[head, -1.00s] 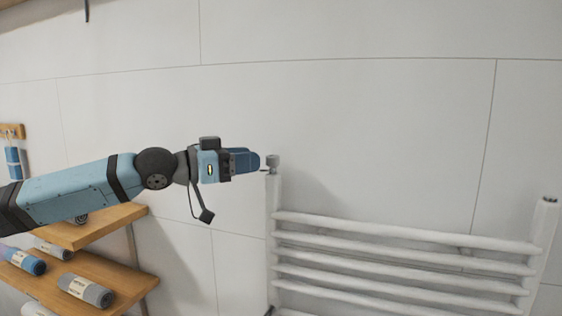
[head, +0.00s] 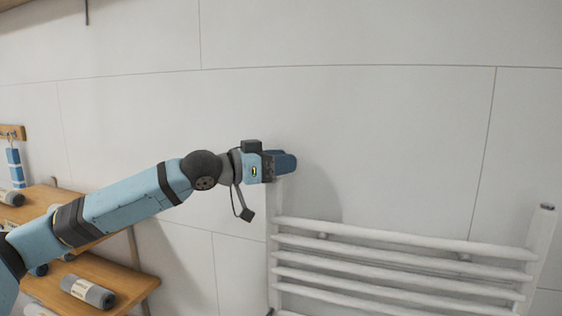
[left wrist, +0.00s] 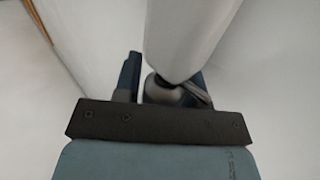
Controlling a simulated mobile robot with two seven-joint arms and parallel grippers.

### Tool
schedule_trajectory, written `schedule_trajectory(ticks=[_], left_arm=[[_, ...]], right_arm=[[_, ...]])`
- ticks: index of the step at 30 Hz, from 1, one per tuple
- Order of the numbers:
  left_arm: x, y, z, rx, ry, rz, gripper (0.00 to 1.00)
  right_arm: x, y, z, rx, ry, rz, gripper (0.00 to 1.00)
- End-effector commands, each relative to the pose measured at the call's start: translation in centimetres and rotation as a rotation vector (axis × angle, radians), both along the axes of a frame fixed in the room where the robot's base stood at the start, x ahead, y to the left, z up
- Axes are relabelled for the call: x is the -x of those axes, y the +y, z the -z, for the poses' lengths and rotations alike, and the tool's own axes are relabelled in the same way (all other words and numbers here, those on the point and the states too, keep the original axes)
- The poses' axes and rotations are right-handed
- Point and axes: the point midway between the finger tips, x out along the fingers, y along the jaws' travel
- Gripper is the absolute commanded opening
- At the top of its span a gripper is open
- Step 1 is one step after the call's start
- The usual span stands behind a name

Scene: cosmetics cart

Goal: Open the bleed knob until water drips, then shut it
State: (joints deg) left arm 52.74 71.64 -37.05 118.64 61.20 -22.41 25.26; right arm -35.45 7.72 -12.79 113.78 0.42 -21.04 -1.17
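The white towel radiator (head: 400,237) is on the wall, and its left post shows below my gripper. My left gripper (head: 291,161) is at the top of that post and hides the bleed knob in the head view. In the left wrist view the grey knob (left wrist: 163,93) is at the end of the white post (left wrist: 185,35). It lies between the two fingers of my left gripper (left wrist: 163,78). A gap shows between the knob and the left finger; the right finger is partly hidden behind the knob. No water shows. My right gripper is not in view.
A wooden rack (head: 12,132) with a blue item hangs at the far left. The wall above the radiator is clear.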

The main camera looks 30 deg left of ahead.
Motion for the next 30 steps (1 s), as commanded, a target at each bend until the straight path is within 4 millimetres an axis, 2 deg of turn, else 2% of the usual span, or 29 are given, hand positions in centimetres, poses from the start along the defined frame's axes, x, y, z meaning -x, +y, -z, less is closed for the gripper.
schedule_trajectory(ticks=[1, 3, 4, 11, 17, 24, 30], left_arm=[[0.0, 0.0, 0.0, 0.000, 0.000, 0.000, 0.25], [0.0, 0.0, 0.0, 0.000, 0.000, 0.000, 0.09], [0.0, 0.0, 0.0, 0.000, 0.000, 0.000, 0.07], [0.0, 0.0, 0.1, 0.001, 0.001, -0.011, 0.07], [-0.1, 0.0, 0.4, 0.003, -0.001, -0.071, 0.07], [-0.1, 0.2, 0.4, 0.006, -0.002, -0.235, 0.07], [-0.2, 0.5, 0.0, 0.007, -0.002, -0.424, 0.07]], right_arm=[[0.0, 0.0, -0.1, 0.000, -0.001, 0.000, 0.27], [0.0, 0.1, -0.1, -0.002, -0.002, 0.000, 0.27], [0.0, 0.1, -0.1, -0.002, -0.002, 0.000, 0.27], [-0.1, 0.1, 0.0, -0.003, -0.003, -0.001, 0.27], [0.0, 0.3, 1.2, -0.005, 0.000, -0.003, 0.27], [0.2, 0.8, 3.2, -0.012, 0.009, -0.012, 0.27], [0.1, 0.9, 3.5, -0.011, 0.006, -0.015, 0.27]])
